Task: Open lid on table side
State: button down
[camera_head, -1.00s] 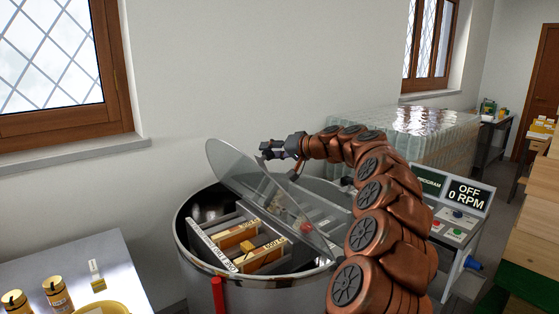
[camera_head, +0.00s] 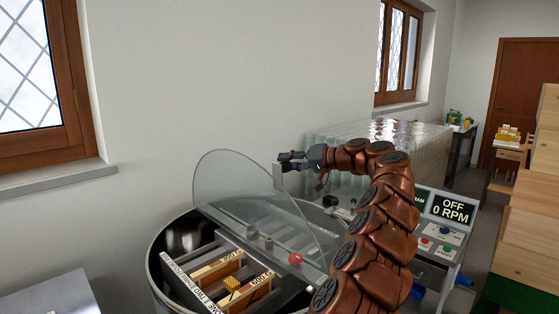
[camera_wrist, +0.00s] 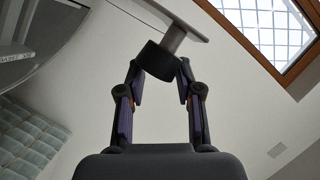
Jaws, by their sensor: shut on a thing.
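The clear lid half (camera_head: 235,185) on the table side stands raised and steeply tilted over the round metal drum (camera_head: 158,272). My gripper (camera_head: 284,161) is beside the lid's upper right edge. In the wrist view my gripper (camera_wrist: 158,78) has both fingers against a black knob (camera_wrist: 157,60), which joins a grey bar. The fingers are shut on this knob. Below the lid, the drum is open and shows a basket with wooden frames (camera_head: 245,290). A red knob (camera_head: 295,258) shows through the clear lid. My arm hides the drum's right side.
A metal table (camera_head: 50,298) stands at the lower left, close to the drum. A control panel (camera_head: 440,240) reading OFF 0 RPM is at the right. A stack of clear jars (camera_head: 400,140) stands behind my arm. A plain wall and windows are behind.

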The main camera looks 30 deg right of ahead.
jog(key=shift+d+f, duration=0.2)
jog(key=shift+f, duration=0.55)
jog(key=shift+d+f, duration=0.2)
jog(key=shift+f, duration=0.5)
jog(key=c, duration=1.2)
grip_release()
jog(key=shift+o, duration=0.8)
jog(key=shift+w+d+f, duration=0.1)
jog(key=shift+w, duration=0.1)
jog(key=o, duration=0.3)
jog(key=shift+s+d+r, duration=0.1)
jog(key=shift+r, duration=0.15)
jog(key=shift+o, duration=0.2)
jog(key=shift+r, duration=0.1)
jog(key=shift+s+r, duration=0.1)
jog(key=shift+r, duration=0.2)
jog(key=v, duration=1.1)
jog(key=shift+s+r, duration=0.3)
jog(key=shift+r, duration=0.1)
